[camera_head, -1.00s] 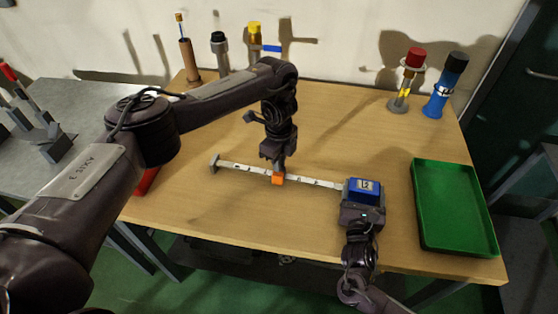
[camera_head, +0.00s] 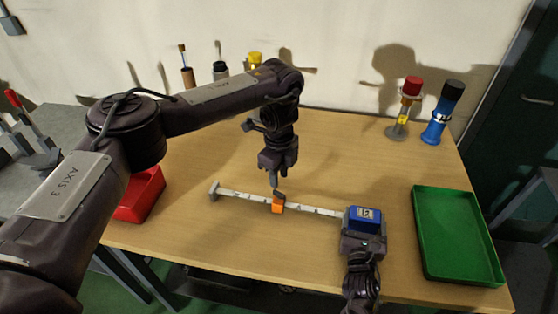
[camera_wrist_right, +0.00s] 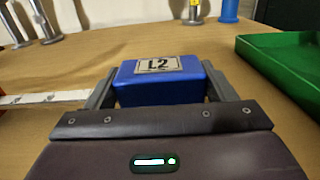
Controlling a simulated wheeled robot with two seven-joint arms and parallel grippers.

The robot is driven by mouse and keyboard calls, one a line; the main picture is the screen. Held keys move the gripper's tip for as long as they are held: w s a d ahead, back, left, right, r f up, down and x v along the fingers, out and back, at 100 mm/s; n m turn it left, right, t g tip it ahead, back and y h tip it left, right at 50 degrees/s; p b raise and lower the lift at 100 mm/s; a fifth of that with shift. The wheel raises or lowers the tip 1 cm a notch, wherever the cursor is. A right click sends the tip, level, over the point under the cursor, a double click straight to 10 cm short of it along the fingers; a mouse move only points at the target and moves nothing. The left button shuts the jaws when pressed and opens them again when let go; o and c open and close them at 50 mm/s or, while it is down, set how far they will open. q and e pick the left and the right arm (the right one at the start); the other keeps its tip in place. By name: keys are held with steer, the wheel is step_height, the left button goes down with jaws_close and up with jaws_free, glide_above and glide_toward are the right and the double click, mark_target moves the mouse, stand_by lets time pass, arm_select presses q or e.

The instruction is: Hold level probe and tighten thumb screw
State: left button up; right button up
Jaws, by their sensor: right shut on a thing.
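The level probe has a blue block (camera_head: 363,218) marked L2, a long pale graduated bar (camera_head: 240,196) reaching left, and a grey end piece (camera_head: 214,190). An orange piece (camera_head: 278,205) with a dark top, which looks like the thumb screw's part, sits midway on the bar. My right gripper (camera_head: 363,228) is shut on the blue block; the right wrist view shows its fingers on both sides of the block (camera_wrist_right: 160,88). My left gripper (camera_head: 275,184) points down just above the orange piece. Whether its fingers are parted is too small to tell.
A green tray (camera_head: 500,272) lies at the right and a red bin (camera_head: 142,196) at the left. Several upright instruments stand along the back, including a blue one (camera_head: 440,115) and a red-capped one (camera_head: 405,105). The wooden table (camera_head: 370,160) is clear in between.

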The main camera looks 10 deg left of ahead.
mark_target(279, 192)
arm_select(q)
step_height(279, 192, up, 6)
steer(key=shift+f, duration=0.15)
stand_by(0.3)
